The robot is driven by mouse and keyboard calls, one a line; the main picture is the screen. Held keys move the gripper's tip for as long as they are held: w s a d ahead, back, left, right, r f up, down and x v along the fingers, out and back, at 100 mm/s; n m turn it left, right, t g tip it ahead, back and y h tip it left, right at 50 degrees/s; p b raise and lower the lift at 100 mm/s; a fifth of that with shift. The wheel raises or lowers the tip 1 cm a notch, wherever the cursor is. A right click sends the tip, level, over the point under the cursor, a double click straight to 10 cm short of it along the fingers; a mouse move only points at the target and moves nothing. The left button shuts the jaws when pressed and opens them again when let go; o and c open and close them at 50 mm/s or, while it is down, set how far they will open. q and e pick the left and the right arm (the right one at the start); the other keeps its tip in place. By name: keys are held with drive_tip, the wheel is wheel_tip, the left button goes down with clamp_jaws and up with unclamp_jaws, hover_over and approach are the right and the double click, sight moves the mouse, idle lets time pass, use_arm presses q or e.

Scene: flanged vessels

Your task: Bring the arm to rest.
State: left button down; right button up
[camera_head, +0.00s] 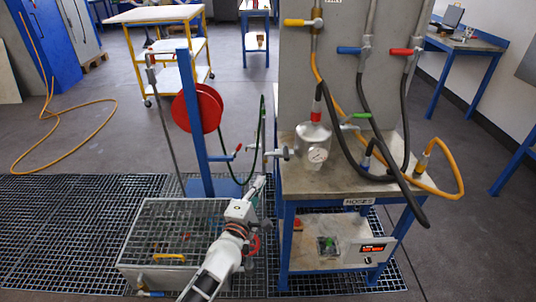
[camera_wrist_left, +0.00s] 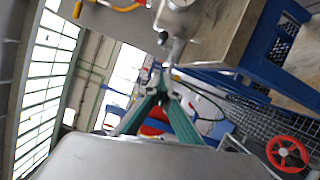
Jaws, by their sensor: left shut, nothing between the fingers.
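My left arm comes up from the bottom of the head view, and its gripper (camera_head: 260,182) points away from me, beside the left edge of the hose bench (camera_head: 345,180). In the left wrist view the green-sided fingers (camera_wrist_left: 160,76) come together at their tips, with nothing between them. The gripper is below the metal vessel (camera_head: 313,147) with its round gauge, and it appears apart from it. My right gripper is in neither view.
A red hose reel (camera_head: 197,108) on a blue post stands just left of the gripper. A grated box (camera_head: 170,238) is left of my forearm. A red handwheel (camera_head: 255,245) is close on its right. Hoses (camera_head: 385,140) hang over the bench. Open floor lies farther left.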

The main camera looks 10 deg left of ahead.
use_arm(q)
drive_tip(key=s+a+f+m+g, duration=0.2)
drive_tip(key=s+f+m, duration=0.4)
drive_tip(key=s, duration=0.4)
drive_tip(key=s+a+f+m+g+y, duration=0.1)
drive_tip(key=s+a+f+m+g, duration=0.2)
drive_tip(key=s, duration=0.8)
drive_tip(key=s+a+f+m+g, duration=0.2)
drive_tip(key=s+a+f+m, duration=0.3)
drive_tip(key=s+f+m, duration=0.5)
drive_tip(key=s+m, duration=0.1)
drive_tip(key=m, duration=0.2)
drive_tip(key=shift+a+f, duration=0.25)
